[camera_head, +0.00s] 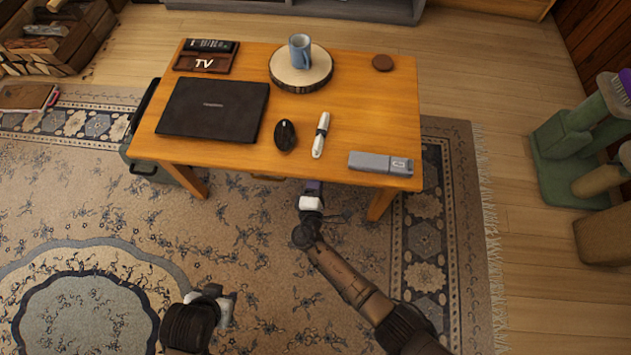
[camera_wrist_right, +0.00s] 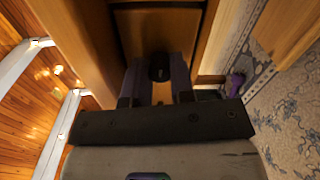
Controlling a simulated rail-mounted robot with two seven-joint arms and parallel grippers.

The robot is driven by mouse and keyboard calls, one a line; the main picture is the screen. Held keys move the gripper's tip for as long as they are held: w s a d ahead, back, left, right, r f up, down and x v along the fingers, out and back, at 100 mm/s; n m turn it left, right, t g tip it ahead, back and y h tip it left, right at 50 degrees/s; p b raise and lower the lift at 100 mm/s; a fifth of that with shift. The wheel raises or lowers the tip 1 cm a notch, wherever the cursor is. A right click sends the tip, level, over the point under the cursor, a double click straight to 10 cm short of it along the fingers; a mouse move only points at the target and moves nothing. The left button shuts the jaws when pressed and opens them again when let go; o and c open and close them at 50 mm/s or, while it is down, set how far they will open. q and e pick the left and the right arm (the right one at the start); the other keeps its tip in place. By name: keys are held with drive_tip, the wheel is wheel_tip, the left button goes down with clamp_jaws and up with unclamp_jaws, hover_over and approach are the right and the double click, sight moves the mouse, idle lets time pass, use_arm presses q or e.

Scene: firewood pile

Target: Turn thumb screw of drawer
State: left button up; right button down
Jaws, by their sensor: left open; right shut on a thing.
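The wooden drawer front (camera_wrist_right: 158,32) sits under the tabletop in the right wrist view. A small dark thumb screw (camera_wrist_right: 159,68) stands out from it, between the two fingers of my right gripper (camera_wrist_right: 157,85). That gripper is shut on the thumb screw. In the head view my right gripper (camera_head: 312,190) reaches under the table's front edge, which hides its fingertips, the screw and most of the drawer. My left gripper (camera_head: 219,297) is low over the rug, apart from the table, open and empty.
The table (camera_head: 350,100) holds a laptop (camera_head: 213,108), a mouse (camera_head: 285,135), a blue mug (camera_head: 300,50) on a wood slice, a white pen-like item (camera_head: 320,136) and a grey box (camera_head: 381,163). A cat tree (camera_head: 580,140) stands at right. Open rug (camera_head: 130,220) lies at left.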

drive_tip(key=m, duration=1.1)
idle(0.6)
drive_tip(key=c, duration=1)
unclamp_jaws()
drive_tip(key=shift+s+a+p, duration=0.3)
drive_tip(key=shift+s+p, duration=0.45)
drive_tip(key=shift+s, duration=1.55)
drive_tip(key=shift+s+a+p, duration=0.3)
drive_tip(key=shift+s+p, duration=0.4)
drive_tip(key=shift+s, duration=1.6)
drive_tip(key=shift+s+a+p, duration=0.3)
drive_tip(key=shift+s+p, duration=0.45)
drive_tip(key=shift+s, duration=1.55)
